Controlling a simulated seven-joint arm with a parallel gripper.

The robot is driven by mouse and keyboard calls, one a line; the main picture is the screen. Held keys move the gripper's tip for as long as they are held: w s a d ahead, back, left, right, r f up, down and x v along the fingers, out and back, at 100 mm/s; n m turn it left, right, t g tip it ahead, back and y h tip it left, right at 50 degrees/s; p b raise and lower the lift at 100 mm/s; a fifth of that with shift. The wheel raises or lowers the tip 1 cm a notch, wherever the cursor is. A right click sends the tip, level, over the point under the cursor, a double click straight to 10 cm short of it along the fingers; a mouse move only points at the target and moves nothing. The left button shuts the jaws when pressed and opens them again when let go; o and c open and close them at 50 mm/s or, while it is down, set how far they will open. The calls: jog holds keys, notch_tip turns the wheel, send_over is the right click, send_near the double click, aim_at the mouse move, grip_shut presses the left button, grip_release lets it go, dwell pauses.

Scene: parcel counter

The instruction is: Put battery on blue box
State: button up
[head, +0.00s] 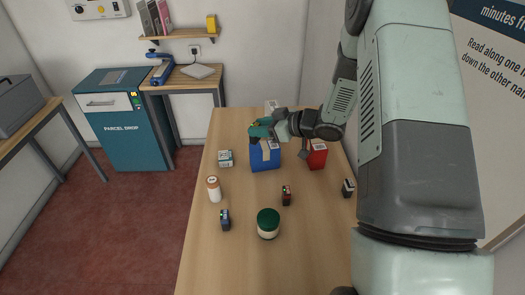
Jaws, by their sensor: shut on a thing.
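The blue box (263,163) stands upright on the wooden table, towards its far end. My gripper (262,137) is at the top of the blue box, reaching in from the right, and its teal fingers cover part of the box's upper edge. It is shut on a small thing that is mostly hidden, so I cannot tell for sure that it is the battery. I cannot tell whether the held thing touches the box.
A red box (317,157) stands close to the right. Around them are a small teal-and-white box (226,159), a white cylinder with an orange top (214,190), a green-lidded jar (268,224) and small dark items (225,221), (286,196), (348,188). The front-left table is clear.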

jog(key=w+d+r+m+t+h, duration=0.2)
jog(key=w+d+r+m+t, duration=0.1)
jog(key=w+r, duration=0.1)
send_over(269, 149)
notch_tip(269, 149, down, 6)
jog(key=shift+f, duration=1.85)
jog(key=shift+f, duration=0.2)
jog(key=o, duration=1.1)
